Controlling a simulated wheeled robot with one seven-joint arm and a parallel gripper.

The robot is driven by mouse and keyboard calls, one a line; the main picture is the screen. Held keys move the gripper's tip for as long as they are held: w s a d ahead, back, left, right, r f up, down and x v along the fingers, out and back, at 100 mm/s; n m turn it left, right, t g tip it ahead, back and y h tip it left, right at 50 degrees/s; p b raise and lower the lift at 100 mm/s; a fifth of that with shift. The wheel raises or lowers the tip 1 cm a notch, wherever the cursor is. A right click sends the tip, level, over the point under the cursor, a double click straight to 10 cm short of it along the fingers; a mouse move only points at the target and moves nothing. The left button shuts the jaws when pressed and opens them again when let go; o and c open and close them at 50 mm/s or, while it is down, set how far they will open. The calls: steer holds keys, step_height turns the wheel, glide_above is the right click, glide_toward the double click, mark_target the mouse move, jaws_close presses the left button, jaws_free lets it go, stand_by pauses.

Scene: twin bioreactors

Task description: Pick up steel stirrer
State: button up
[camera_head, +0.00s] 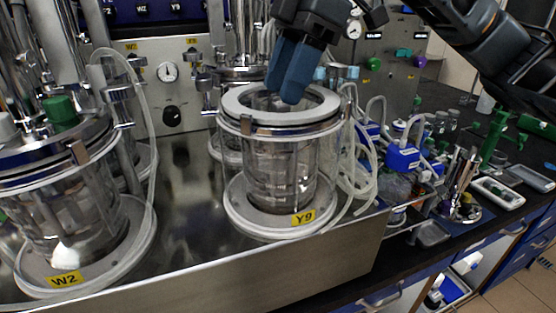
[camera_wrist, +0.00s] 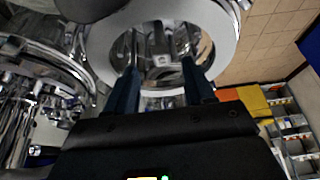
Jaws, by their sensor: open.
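My gripper (camera_head: 283,92) points down at the open top of the glass vessel marked Y9 (camera_head: 285,165), with its blue fingertips at the rim opening. In the wrist view my gripper (camera_wrist: 160,78) is open, with a clear gap between its two fingers. The vessel's pale ring (camera_wrist: 222,40) surrounds the space ahead of the fingertips. A shiny steel part (camera_wrist: 161,60) shows through the ring, between the fingers and apart from them. It may be the steel stirrer, but I cannot tell for certain. The glass and my fingers obscure the vessel's inside in the head view.
A second vessel marked W2 (camera_head: 70,205), with a lid and tubes, stands at the left. The steel control panel (camera_head: 180,85) is behind. Tubing and blue-capped bottles (camera_head: 402,157) crowd the right side. A shiny steel assembly (camera_head: 460,180) stands on the dark bench further right.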

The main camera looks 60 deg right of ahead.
steer(key=shift+s+p+x, duration=0.15)
steer(key=shift+p+x, duration=0.05)
steer(key=shift+x, duration=1.3)
steer(key=shift+s+p+x, duration=0.15)
steer(key=shift+p+x, duration=0.05)
steer(key=shift+x, duration=1.3)
steer(key=shift+d+f, duration=0.1)
jaws_close()
